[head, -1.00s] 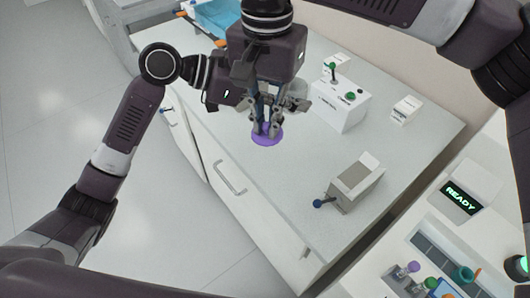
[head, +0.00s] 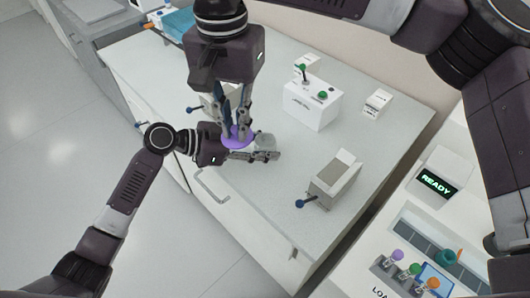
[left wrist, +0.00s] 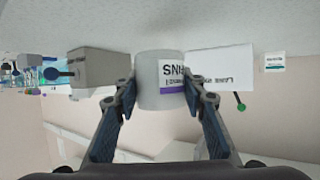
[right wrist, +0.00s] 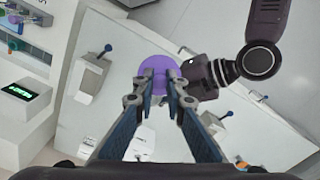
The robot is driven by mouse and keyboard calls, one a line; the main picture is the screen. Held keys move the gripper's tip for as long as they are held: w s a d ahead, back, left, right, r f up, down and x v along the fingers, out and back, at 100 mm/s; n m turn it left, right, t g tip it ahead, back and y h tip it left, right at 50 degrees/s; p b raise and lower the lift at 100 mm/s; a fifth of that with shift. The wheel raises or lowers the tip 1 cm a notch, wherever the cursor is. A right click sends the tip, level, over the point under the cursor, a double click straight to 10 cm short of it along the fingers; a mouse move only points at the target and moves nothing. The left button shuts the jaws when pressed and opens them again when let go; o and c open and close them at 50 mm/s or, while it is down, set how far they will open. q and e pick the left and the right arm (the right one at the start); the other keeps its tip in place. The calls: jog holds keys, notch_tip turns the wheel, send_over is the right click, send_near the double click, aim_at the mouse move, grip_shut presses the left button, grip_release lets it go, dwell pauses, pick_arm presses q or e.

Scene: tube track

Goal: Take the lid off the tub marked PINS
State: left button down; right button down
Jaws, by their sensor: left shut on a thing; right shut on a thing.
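The PINS tub (left wrist: 160,80) is pale and translucent, with a white label and purple stripe; its lettering is upside down in the left wrist view. My left gripper (left wrist: 160,95) is shut around its sides. In the head view the tub (head: 266,142) shows without a lid on top, at the left gripper's fingertips (head: 258,155). The round purple lid (head: 238,137) is apart from it, just to its left. My right gripper (right wrist: 160,80) is shut on the lid, which also shows in the right wrist view (right wrist: 158,62). The lid's underside is hidden.
On the counter (head: 255,195) stand a white box with green knobs (head: 312,105), a small white box (head: 377,103) and a grey-topped box (head: 335,178) with a blue-knobbed lever. A READY display (head: 437,182) and a rack of coloured-capped tubes (head: 400,268) are at the lower right.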

pick_arm(q)
jog(key=shift+f, duration=1.7)
jog(key=shift+f, duration=0.1)
jog(key=c, duration=1.2)
grip_release()
jog(key=shift+c, duration=0.2)
